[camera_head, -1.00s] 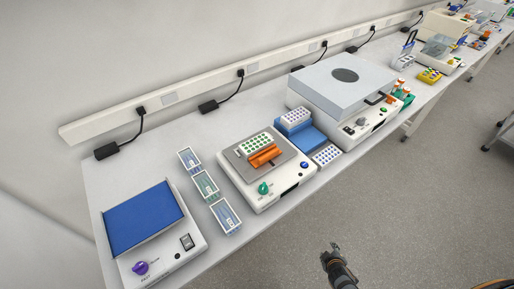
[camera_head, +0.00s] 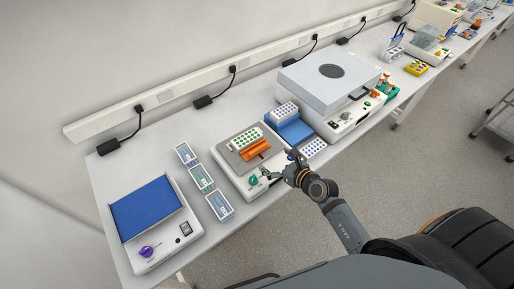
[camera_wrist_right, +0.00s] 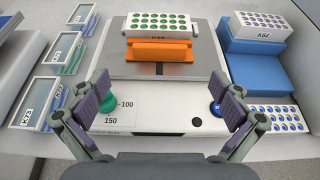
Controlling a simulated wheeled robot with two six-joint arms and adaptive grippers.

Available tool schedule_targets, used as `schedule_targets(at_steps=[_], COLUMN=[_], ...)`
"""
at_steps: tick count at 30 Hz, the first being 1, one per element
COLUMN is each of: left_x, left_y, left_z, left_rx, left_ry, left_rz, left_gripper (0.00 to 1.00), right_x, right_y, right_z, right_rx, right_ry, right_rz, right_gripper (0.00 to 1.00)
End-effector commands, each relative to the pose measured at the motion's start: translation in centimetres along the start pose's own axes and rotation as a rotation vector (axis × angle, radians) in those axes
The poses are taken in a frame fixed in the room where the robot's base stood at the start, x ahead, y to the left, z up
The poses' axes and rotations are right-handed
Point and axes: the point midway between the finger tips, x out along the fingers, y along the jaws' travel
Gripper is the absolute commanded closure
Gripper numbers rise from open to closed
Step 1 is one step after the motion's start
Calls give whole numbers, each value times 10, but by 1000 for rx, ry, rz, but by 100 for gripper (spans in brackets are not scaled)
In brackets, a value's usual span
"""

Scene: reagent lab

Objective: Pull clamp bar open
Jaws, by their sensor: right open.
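The orange clamp bar (camera_head: 255,150) lies across the grey plate of a white shaker (camera_head: 228,175), in front of a white rack with green-ringed holes (camera_head: 247,137). In the right wrist view the bar (camera_wrist_right: 160,50) is ahead and centred, right against the rack (camera_wrist_right: 160,22). My right gripper (camera_head: 278,165) is open and empty over the shaker's front edge, in front of the bar and apart from it. Its fingers (camera_wrist_right: 166,100) are spread wide over the front panel, near the green knob (camera_wrist_right: 82,97) and the blue button (camera_wrist_right: 215,109). My left gripper is not in view.
Labelled boxes (camera_head: 202,178) stand left of the shaker, beyond them a device with a blue top (camera_head: 146,206). Blue steps (camera_head: 294,131) with a purple-dotted rack (camera_head: 286,110), and a lower blue-dotted rack (camera_head: 313,148), stand close on the right. A large grey-lidded device (camera_head: 330,75) is farther right.

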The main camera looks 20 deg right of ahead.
Motion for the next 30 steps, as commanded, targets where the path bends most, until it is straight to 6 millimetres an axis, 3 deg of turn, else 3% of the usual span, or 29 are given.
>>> schedule_targets(at_steps=[15,27,30], left_x=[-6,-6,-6], left_y=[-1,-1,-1], left_z=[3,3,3], left_rx=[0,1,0], left_ry=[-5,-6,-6], left_rz=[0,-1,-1], left_gripper=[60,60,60], right_x=[91,103,103], right_y=[0,0,0], right_z=[3,1,1], right_rx=[8,7,7], right_ry=[-4,-4,-4], right_rz=[-1,-1,-1], right_gripper=[0,0,11])
